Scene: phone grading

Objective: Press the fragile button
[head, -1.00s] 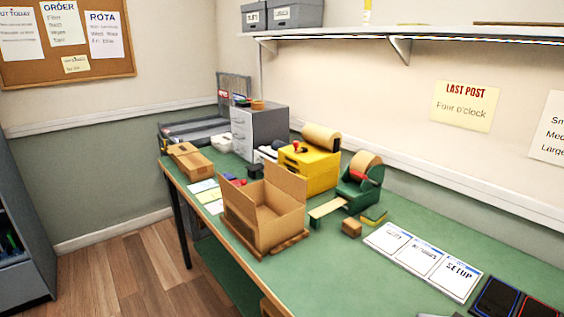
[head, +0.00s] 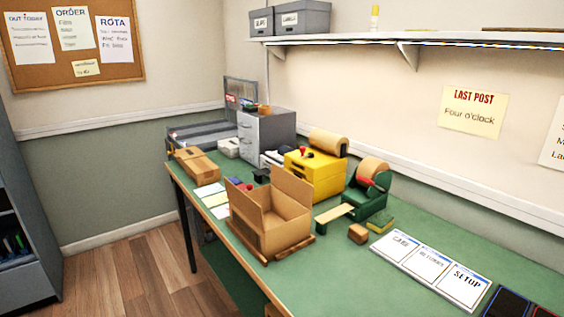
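No button with a readable "fragile" marking shows in the head view. A yellow machine (head: 316,178) stands on the green bench against the wall side, with a brown roll on top and a small red knob (head: 303,151) on its upper face. I cannot tell whether this knob is a button or what it is marked. My gripper is not in view.
An open cardboard box (head: 284,222) stands at the bench's front edge. A green tape dispenser (head: 375,203), a small brown block (head: 358,233) and printed cards (head: 428,268) lie to its right. A grey drawer unit (head: 266,135) stands behind. Floor at lower left is clear.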

